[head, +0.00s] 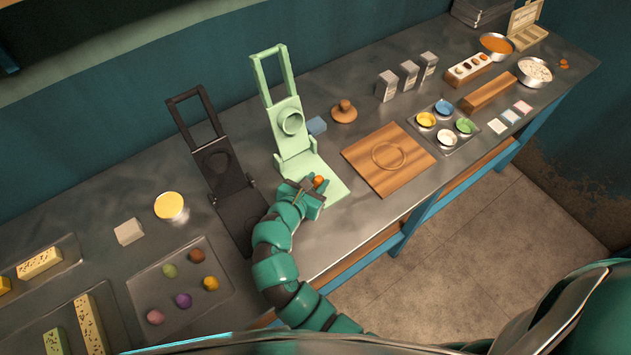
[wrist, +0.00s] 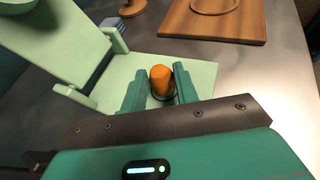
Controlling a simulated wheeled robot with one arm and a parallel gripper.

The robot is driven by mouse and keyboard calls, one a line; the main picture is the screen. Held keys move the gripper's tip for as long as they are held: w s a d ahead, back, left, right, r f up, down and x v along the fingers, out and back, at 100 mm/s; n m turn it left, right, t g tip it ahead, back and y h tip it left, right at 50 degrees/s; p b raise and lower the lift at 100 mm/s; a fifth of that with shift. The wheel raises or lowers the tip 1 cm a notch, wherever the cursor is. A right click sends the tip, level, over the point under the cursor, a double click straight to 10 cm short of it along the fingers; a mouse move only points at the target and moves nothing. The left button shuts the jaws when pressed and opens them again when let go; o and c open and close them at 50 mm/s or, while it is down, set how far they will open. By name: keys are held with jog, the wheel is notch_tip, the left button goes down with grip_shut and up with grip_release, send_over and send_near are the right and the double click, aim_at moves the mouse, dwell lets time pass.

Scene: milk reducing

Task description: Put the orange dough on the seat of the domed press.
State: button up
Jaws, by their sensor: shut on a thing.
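The orange dough (head: 318,181) is between the fingers of my gripper (head: 310,187), which is shut on it. In the wrist view the orange dough (wrist: 161,78) stands up between the two teal fingers of my gripper (wrist: 158,76). It is over the lower plate of the light green press (wrist: 203,77); I cannot tell whether it touches the plate. The light green press (head: 292,123) is open, its upper plate tilted back with a raised round piece on it. A dark curved edge shows under the dough; the seat is mostly hidden.
A black press (head: 219,167) stands open just to the left. A wooden board (head: 375,177) with a ring lies to the right. A tray (head: 143,289) of several coloured dough balls is at lower left. A blue block (head: 316,126) and wooden knob (head: 344,113) are behind.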

jog(key=shift+f+p, duration=0.1)
jog(key=shift+p, duration=0.2)
dwell(0.5)
jog(key=o, duration=1)
jog(key=b+v, duration=0.2)
jog(key=v, duration=1.5)
jog(key=shift+s+a, duration=0.15)
